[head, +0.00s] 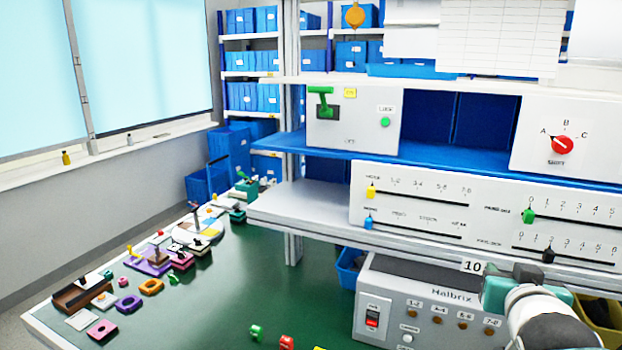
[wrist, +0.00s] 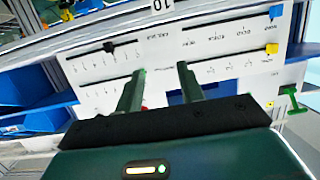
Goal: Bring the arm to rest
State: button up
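My gripper (wrist: 162,72) is open in the wrist view, its two dark green fingers apart with nothing held between them. In the head view, the teal end of my arm shows at the lower right, in front of the grey control box; its fingers cannot be made out there. The red rotary knob (head: 562,145) sits on a white panel at the upper right, marked A, B and C. Its white pointer is turned towards A. My gripper is below the knob in the head view and apart from it.
A slider panel (head: 490,217) with coloured handles spans the shelf beside my arm; it also shows in the wrist view (wrist: 215,45). A grey control box (head: 400,300) stands below. A green lever box (head: 353,118) is at centre. Several small parts lie on the green bench (head: 235,285).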

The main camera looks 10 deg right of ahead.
jog(key=s+a+f+n+g+y, duration=0.2)
jog(key=s+a+f+g+y, duration=0.1)
jog(key=a, duration=0.8)
jog(key=s+a+f+n+g+y, duration=0.3)
jog(key=s+a+f, duration=0.3)
jog(key=a, duration=0.5)
notch_tip(320, 180, down, 2)
jog(key=shift+s+g+y, duration=0.4)
jog(key=shift+g, duration=0.5)
jog(key=shift+d, duration=0.2)
dwell(0.5)
